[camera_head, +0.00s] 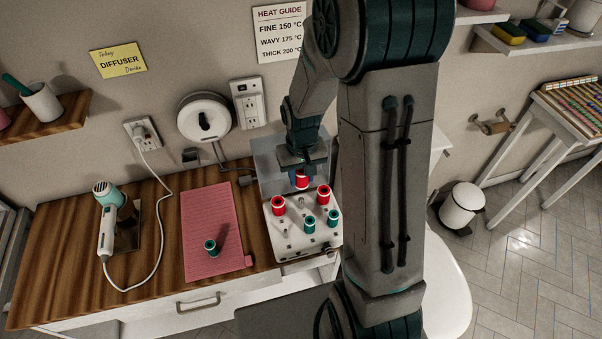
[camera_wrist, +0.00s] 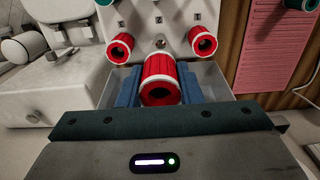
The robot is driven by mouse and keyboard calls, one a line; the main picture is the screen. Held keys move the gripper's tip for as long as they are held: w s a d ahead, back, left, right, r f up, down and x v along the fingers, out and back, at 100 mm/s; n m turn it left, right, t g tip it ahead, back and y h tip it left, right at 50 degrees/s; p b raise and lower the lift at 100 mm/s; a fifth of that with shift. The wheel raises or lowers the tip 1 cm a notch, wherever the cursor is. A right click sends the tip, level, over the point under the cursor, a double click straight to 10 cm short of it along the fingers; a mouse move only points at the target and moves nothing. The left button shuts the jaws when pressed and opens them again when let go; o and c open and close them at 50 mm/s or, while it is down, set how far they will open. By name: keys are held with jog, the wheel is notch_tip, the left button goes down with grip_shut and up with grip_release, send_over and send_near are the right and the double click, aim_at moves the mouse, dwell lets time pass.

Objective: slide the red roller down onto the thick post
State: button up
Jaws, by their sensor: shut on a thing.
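My gripper (camera_head: 302,172) is shut on a red roller (camera_head: 302,182), held above the back of a white rack (camera_head: 275,226). In the wrist view this roller (camera_wrist: 160,68) sits between the two blue fingers (camera_wrist: 160,90), its open end facing the camera. Two other red rollers stand on the rack, at left (camera_head: 278,206) and right (camera_head: 323,195). Two green rollers stand nearer the front, one (camera_head: 308,226) left of the other (camera_head: 334,218). A bare metal post (camera_wrist: 160,43) shows just beyond the held roller. I cannot tell whether it is the thick post.
A pink mat (camera_head: 206,205) with a green roller (camera_head: 211,247) lies left of the rack. A teal and white hair dryer (camera_head: 105,215) with a cord rests on the wooden counter. My arm covers the area right of the rack.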

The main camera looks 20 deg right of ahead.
jog(key=b, duration=0.5)
send_over(301, 199)
jog(key=shift+f, duration=2.9)
jog(key=shift+f+b, duration=2.65)
jog(key=shift+f, duration=0.05)
jog(key=o, duration=1)
jog(key=shift+r, duration=0.1)
jog(key=shift+o, duration=0.2)
jog(key=shift+r, duration=0.1)
notch_tip(301, 199, up, 14)
jog(key=shift+f, duration=0.2)
jog(key=s+r+t, duration=0.3)
jog(key=s+r, duration=0.1)
jog(key=s, duration=1)
jog(key=shift+s+r, duration=0.15)
jog(key=shift+r, duration=0.05)
